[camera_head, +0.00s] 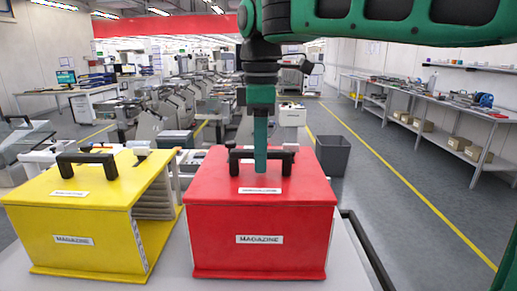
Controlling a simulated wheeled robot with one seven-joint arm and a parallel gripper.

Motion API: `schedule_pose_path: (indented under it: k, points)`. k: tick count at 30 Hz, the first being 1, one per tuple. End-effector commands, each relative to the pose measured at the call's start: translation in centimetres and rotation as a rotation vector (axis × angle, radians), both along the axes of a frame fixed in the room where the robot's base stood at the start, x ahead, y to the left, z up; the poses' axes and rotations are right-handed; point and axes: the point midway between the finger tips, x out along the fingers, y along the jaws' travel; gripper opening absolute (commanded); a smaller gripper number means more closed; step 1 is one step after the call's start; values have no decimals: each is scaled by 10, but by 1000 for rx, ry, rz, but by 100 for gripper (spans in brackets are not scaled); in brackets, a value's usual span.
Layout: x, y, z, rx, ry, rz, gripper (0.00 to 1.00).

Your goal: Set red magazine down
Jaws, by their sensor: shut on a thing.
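The red magazine (258,225) is a red box with a black top handle and white MAGAZINE labels. It is upright in the middle of the view, over the light trolley top, close to its right edge. My gripper (261,165) comes down from above and is shut on the handle of the red magazine. One green finger shows in front of the handle; the other is hidden behind it. I cannot tell whether the magazine's underside touches the trolley top.
A yellow magazine (68,220) with a black handle stands close on the left, a narrow gap apart. The trolley top (345,262) has a dark rail on its right. A grey bin (332,155) stands on the floor behind. Shelves (440,125) line the right wall.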

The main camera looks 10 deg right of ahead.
Motion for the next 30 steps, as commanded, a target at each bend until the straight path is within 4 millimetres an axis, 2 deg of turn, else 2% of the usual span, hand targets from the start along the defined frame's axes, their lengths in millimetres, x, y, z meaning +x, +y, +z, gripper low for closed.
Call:
schedule_pose_path:
  k: [13, 14, 16, 30]
  points:
    - [0, 1, -2, 5, -6, 1, 0]
    - [0, 1, -4, 2, -1, 1, 23]
    - [0, 1, -4, 2, -1, 1, 39]
    - [0, 0, 0, 1, -1, -2, 39]
